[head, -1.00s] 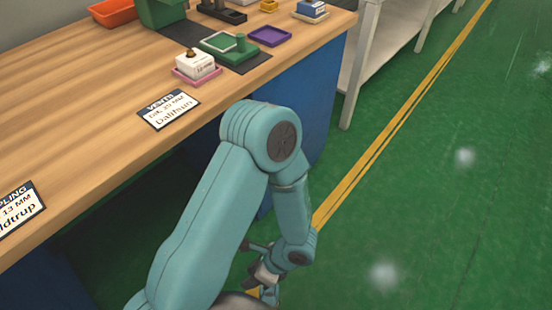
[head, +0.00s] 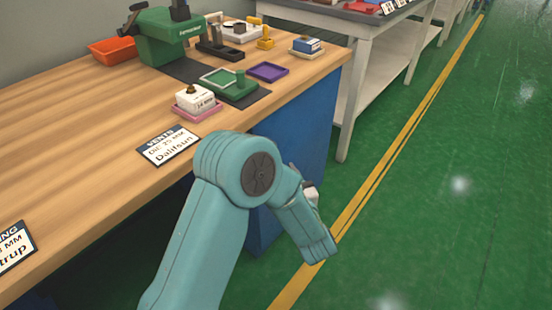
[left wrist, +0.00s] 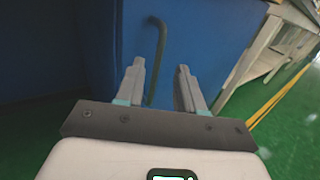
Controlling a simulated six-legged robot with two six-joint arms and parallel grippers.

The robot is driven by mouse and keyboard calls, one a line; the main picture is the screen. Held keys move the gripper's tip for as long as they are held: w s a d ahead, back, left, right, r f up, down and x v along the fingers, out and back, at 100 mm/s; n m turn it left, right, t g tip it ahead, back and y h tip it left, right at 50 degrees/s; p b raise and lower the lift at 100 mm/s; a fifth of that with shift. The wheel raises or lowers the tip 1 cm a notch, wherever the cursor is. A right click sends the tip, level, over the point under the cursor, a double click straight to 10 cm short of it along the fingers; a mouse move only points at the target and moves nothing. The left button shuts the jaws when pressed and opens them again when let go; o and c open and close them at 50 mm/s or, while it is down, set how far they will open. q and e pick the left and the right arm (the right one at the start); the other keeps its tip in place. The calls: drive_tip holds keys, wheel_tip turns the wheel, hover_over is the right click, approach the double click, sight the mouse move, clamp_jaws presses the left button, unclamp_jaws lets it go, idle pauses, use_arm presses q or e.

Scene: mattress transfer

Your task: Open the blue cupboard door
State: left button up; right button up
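The blue cupboard door (left wrist: 205,40) fills the middle of the left wrist view, with a dark curved bar handle (left wrist: 161,42) standing upright on it. My left gripper (left wrist: 159,75) is open, its two fingers apart and pointing at the door. The handle appears between the fingers, nearer the left one; I cannot tell how far beyond the tips it is, and no grip on it shows. In the head view the blue front of the cupboard (head: 300,125) is below the bench top, and my left arm hides part of it and most of the gripper. My right gripper is not in view.
The wooden bench top (head: 80,120) holds a green press (head: 165,35), an orange bin (head: 112,48), small trays and label cards. A grey-white table (head: 345,100) stands beyond. The green floor (head: 450,200) with a yellow line is clear on the right.

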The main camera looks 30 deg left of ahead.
use_arm(q)
drive_tip(key=x, duration=0.7)
drive_tip(key=shift+b, duration=0.4)
clamp_jaws()
